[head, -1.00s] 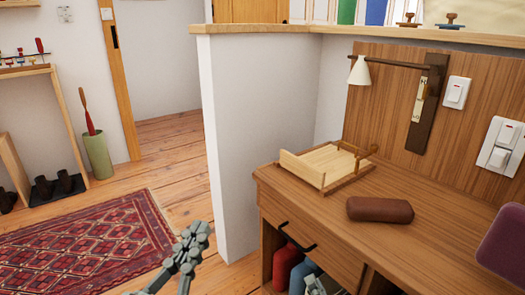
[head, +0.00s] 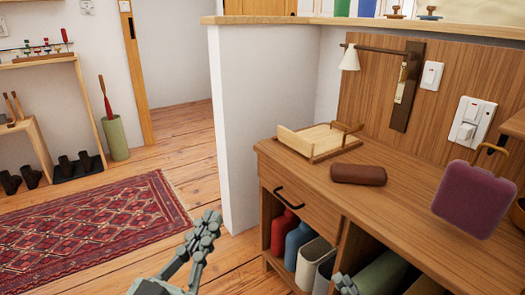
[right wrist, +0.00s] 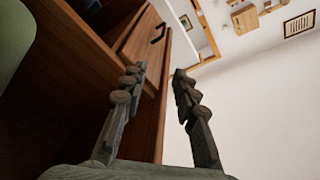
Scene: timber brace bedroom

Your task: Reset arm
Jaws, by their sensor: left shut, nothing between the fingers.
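My left gripper (head: 208,222) is in the lower middle of the head view, in front of the white partition and the wooden floor. Its fingers are shut with nothing between them. My right gripper (head: 345,284) only just shows at the bottom edge of the head view, in front of the desk's open shelf. In the right wrist view the right gripper (right wrist: 158,82) has its two fingers apart, with nothing between them. A wooden drawer front and a white wall lie beyond them.
The wooden desk (head: 410,212) holds a light wooden tray (head: 300,148), a brown case (head: 358,174) and a purple padded object (head: 475,199). Bottles and bins stand under it. A white partition (head: 250,130) adjoins it. A red rug (head: 85,222) lies on the floor at left.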

